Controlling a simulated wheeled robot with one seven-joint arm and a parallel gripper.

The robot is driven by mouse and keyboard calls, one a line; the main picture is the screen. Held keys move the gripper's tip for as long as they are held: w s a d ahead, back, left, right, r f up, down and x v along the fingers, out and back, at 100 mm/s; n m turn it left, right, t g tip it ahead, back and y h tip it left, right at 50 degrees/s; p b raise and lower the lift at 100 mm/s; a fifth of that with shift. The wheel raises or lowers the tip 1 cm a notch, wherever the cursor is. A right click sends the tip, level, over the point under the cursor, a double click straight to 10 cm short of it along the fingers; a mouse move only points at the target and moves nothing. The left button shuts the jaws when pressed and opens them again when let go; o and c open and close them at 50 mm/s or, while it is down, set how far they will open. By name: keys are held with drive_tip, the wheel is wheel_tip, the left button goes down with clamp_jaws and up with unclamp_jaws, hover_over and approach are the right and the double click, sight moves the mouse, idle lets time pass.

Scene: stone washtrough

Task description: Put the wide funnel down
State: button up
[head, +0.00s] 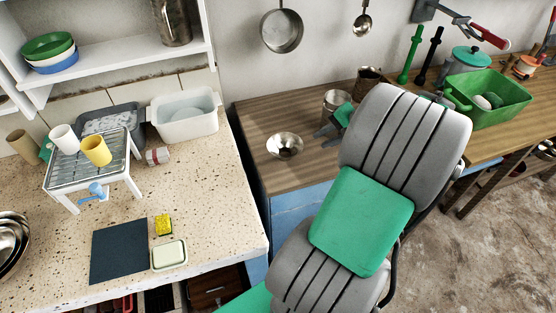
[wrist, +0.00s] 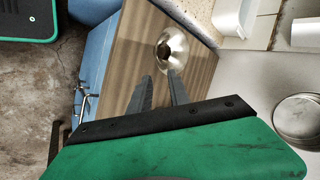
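The wide funnel (head: 284,146) is shiny metal and rests on the wooden counter top, left of my gripper. It also shows in the wrist view (wrist: 171,46), just beyond my fingertips. My gripper (head: 320,134) is at the counter, partly hidden behind my grey and green arm. In the wrist view its two grey fingers (wrist: 160,76) stand apart with nothing between them. The funnel appears clear of the fingers.
A metal pot (head: 336,101) and a brown vessel (head: 369,77) stand behind my gripper. The speckled counter (head: 205,205) at left holds a rack (head: 88,164) with cups and a white basin (head: 184,116). The wooden top (head: 285,182) in front of the funnel is bare.

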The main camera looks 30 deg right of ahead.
drive_tip(key=w+a+r+n+g, duration=0.15)
drive_tip(key=a+n, duration=0.25)
drive_tip(key=a, duration=0.6)
drive_tip(key=w+a+r+n+g, duration=0.15)
drive_tip(key=a+n, duration=0.25)
drive_tip(key=a, duration=0.5)
drive_tip(key=s+a+n+g+h, duration=0.1)
drive_tip(key=s+a+n, duration=0.4)
drive_tip(key=a, duration=0.6)
drive_tip(key=shift+s+f+n+h, duration=0.3)
drive_tip(key=shift+s+n+h, duration=0.1)
drive_tip(key=shift+s+h, duration=0.55)
drive_tip(key=shift+s, duration=0.2)
